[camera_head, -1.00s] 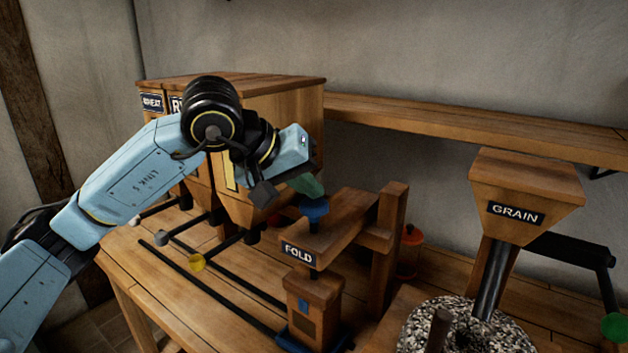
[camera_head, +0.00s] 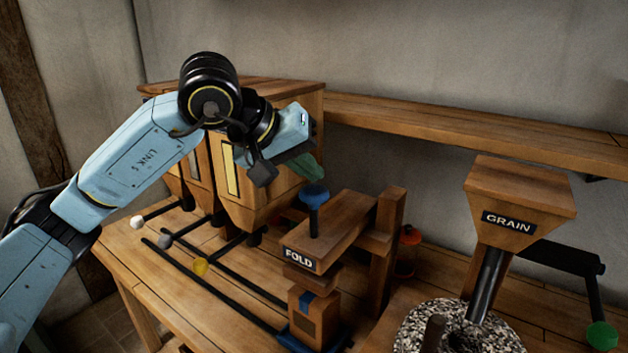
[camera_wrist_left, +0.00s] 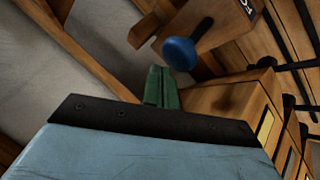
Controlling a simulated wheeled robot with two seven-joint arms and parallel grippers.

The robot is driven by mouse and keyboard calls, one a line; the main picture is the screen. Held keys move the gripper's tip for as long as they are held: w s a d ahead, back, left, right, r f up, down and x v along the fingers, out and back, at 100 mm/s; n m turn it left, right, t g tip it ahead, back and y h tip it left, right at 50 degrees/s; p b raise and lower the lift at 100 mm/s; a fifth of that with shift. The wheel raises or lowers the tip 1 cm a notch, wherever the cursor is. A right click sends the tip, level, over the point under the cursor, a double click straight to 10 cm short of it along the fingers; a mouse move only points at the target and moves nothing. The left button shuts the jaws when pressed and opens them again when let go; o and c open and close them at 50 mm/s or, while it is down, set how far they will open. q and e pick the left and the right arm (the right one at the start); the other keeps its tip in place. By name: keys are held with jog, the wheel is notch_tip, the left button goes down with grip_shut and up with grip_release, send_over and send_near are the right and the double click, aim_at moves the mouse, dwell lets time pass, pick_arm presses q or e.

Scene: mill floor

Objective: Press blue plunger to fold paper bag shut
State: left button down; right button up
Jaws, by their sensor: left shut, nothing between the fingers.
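The blue plunger (camera_head: 315,194) stands upright on its dark stem above the wooden FOLD press (camera_head: 335,235). It also shows in the left wrist view (camera_wrist_left: 180,53). Under the press arm is a wooden pressing block (camera_head: 312,279). The brown paper bag (camera_head: 318,322) stands below it, on a blue base; its top looks flat, with a blue patch. The block sits just above the bag. My left gripper (camera_head: 308,165), with green fingers, is shut and empty, just above and left of the plunger, apart from it. The fingers also show in the wrist view (camera_wrist_left: 162,86). My right gripper is out of view.
Wooden bins (camera_head: 265,150) stand behind my left arm, with rods ending in white, grey and yellow knobs (camera_head: 200,266). A GRAIN hopper (camera_head: 520,200) and a round speckled millstone (camera_head: 408,326) are at right. A wooden post (camera_head: 387,240) stands beside the press.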

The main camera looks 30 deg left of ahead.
pick_arm(q)
jog(key=shift+r, duration=0.25)
jog(key=shift+r+p, duration=1.85)
jog(key=shift+r, duration=0.65)
jog(key=shift+f, duration=0.1)
